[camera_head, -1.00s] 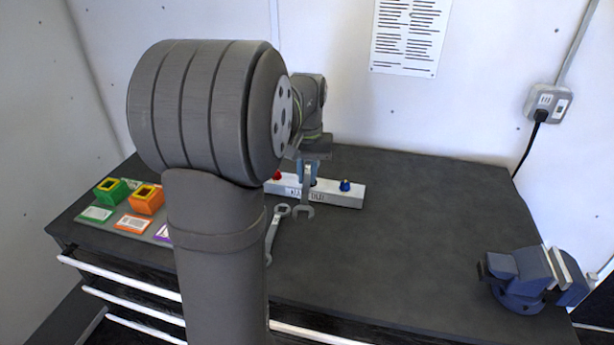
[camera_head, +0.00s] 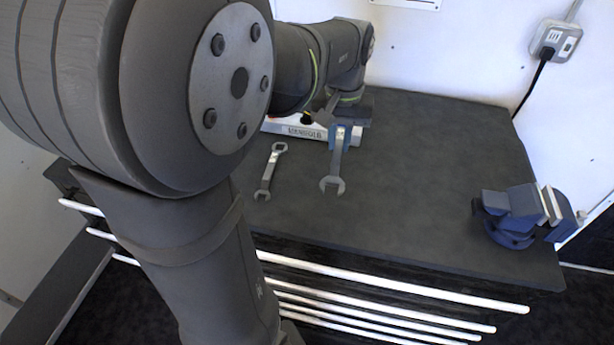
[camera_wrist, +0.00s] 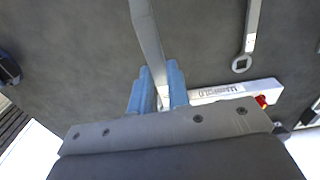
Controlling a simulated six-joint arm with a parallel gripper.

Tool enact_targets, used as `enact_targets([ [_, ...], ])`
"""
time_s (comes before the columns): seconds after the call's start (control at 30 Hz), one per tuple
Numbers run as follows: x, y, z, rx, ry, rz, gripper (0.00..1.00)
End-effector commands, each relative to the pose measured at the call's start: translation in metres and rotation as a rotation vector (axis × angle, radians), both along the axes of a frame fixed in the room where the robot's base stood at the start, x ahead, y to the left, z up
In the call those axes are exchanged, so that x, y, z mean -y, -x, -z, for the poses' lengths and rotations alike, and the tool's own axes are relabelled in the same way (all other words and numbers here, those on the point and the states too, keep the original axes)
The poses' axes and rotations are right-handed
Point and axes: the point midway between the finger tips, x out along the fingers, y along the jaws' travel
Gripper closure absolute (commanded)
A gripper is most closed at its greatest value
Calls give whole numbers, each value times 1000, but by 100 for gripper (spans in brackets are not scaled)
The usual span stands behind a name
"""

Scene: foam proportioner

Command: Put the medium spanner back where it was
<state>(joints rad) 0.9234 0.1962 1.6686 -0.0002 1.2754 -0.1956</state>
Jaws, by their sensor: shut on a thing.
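My gripper (camera_head: 343,132) is shut on a grey spanner (camera_head: 336,168), taken as the medium one, near its far end. Its open jaw points toward the front of the bench. In the wrist view the blue fingertips (camera_wrist: 158,90) pinch the handle of this spanner (camera_wrist: 147,38); its outer end runs out of the picture. Its height above the bench is hard to tell. A second spanner (camera_head: 268,172) lies on the dark bench to the left, apart from the held one, and shows in the wrist view (camera_wrist: 250,32).
The white manifold bar (camera_head: 302,130) lies behind the spanners, partly hidden by my arm. Its red knob (camera_wrist: 261,101) shows in the wrist view. A blue vise (camera_head: 520,216) stands at the bench's right end. The bench top (camera_head: 430,170) between is clear.

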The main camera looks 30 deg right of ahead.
Motion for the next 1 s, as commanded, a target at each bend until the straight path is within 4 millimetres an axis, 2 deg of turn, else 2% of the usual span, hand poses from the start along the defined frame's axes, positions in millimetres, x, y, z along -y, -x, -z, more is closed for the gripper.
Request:
enact_targets([
  [0.03, -3, 18, -1, 1, 1, 18, 100],
  [0.13, -8, 42, 0, 2, 1, 39, 100],
  [0.23, -13, 58, 2, 1, 1, 52, 100],
  [0.33, -16, 60, 5, 0, 0, 56, 100],
  [0.47, -24, 43, 18, -2, -3, 51, 100],
  [0.8, -45, -28, 62, -2, -2, 52, 100],
  [1.0, -50, -46, 73, 0, 0, 56, 100],
])
